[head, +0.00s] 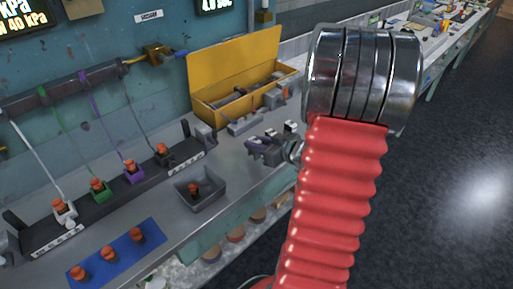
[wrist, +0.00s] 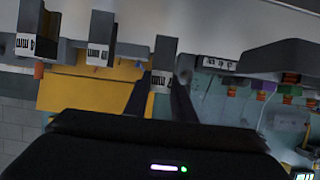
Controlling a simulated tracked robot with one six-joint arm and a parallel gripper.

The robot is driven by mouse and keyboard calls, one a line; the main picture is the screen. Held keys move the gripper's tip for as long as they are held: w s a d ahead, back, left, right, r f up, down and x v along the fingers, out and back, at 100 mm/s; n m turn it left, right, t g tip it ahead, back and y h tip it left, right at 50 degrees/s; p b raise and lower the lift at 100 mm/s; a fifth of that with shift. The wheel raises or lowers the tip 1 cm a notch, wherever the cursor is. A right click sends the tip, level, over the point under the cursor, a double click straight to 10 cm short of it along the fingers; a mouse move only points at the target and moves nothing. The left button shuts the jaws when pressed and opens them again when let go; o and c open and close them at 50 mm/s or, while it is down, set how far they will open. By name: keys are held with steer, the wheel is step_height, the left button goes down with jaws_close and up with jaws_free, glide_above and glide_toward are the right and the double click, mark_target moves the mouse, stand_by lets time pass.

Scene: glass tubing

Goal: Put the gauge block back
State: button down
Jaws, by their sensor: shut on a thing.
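My gripper (wrist: 162,84) is shut on a grey gauge block (wrist: 164,50) in the wrist view. The block sits between the two dark fingers, with a white label marked in mm facing the camera. Two more grey blocks with white mm labels, one at the far left (wrist: 38,28) and one beside it (wrist: 101,38), stand apart from the held one. In the head view my gripper (head: 258,149) is over the bench beside the open yellow box. The held block is too small to make out clearly there, and its contact with any surface cannot be told.
The yellow box (head: 235,62) has its lid up. A grey tray (head: 217,190) holds an orange-topped fitting. A blue mat (head: 118,262) carries three similar fittings. A dark rack (head: 80,215) with coloured tubes runs along the left. My red arm covers the bench's right part.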

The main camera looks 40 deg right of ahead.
steer(key=shift+f, duration=1.15)
steer(key=shift+f, duration=0.1)
steer(key=c, duration=1.5)
jaws_free()
steer(key=shift+s+r, duration=0.25)
steer(key=v, duration=1.1)
steer(key=shift+s+r, duration=0.1)
steer(key=shift+s, duration=0.1)
